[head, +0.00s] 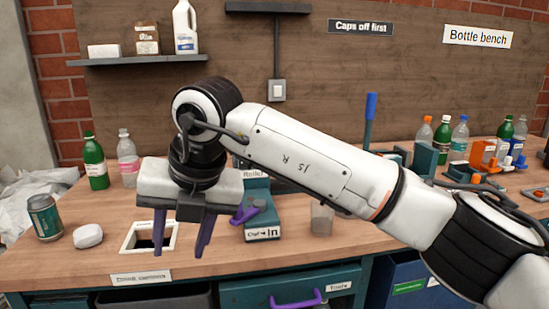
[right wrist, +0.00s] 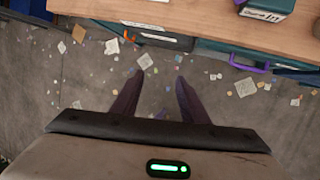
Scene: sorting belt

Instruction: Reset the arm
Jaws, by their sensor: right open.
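My right arm reaches across the head view from the right, bent at the elbow. My right gripper (head: 178,250) hangs with its purple fingers pointing down and apart, with nothing between them. In the head view it overlaps the bench's front part. In the right wrist view the gripper (right wrist: 160,75) is open and empty, with littered floor beyond the fingers and the bench's front edge further up. My left gripper is not in view.
The wooden bench (head: 215,262) carries a white-framed hole (head: 129,237), a can (head: 44,218), a white lump (head: 88,236) and a teal box labelled "In" (head: 262,233). Bottles stand at back left and right. A purple drawer handle (head: 297,301) sticks out in front.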

